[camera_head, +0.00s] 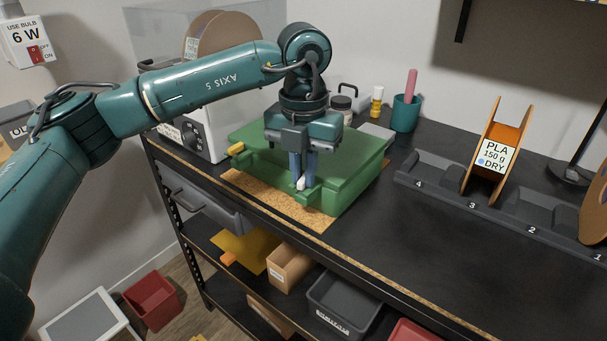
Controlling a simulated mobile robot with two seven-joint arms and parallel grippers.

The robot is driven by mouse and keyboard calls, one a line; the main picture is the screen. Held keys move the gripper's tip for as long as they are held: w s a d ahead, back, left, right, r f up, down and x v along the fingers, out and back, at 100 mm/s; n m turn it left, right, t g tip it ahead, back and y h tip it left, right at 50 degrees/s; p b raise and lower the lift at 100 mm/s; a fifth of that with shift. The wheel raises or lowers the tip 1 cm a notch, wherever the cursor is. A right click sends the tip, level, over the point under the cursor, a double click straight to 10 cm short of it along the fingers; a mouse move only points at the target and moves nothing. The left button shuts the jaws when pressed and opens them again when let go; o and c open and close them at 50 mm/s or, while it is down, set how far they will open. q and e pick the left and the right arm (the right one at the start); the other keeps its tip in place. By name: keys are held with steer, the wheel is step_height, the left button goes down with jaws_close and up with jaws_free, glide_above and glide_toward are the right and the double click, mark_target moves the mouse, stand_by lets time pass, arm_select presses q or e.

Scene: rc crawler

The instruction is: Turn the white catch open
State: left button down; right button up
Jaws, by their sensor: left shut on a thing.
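The white catch (301,184) is a small white piece on the front of a green box (345,185), which stands on a cork mat (262,197) on the bench. My left gripper (302,179) points down at the front of the box, with its blue fingers shut on the white catch. The fingers hide most of the catch, so its turn angle is hard to tell. A yellow piece (237,149) shows at the left end of the box. My right gripper is not in view.
A white machine with a dial (190,137) stands left of the box. Behind it are a green cup (405,113) and small bottles (377,100). A numbered dark rack (435,176) with an orange spool (497,150) is at right. The front bench is clear.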

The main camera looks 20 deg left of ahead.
arm_select(q)
steer(key=shift+m+b, duration=0.35)
steer(key=shift+m, duration=0.85)
steer(key=shift+r+m, duration=0.1)
steer(key=shift+m, duration=0.2)
steer(key=c, duration=1.8)
jaws_free()
steer(key=shift+o, duration=0.2)
step_height(320, 180, up, 13)
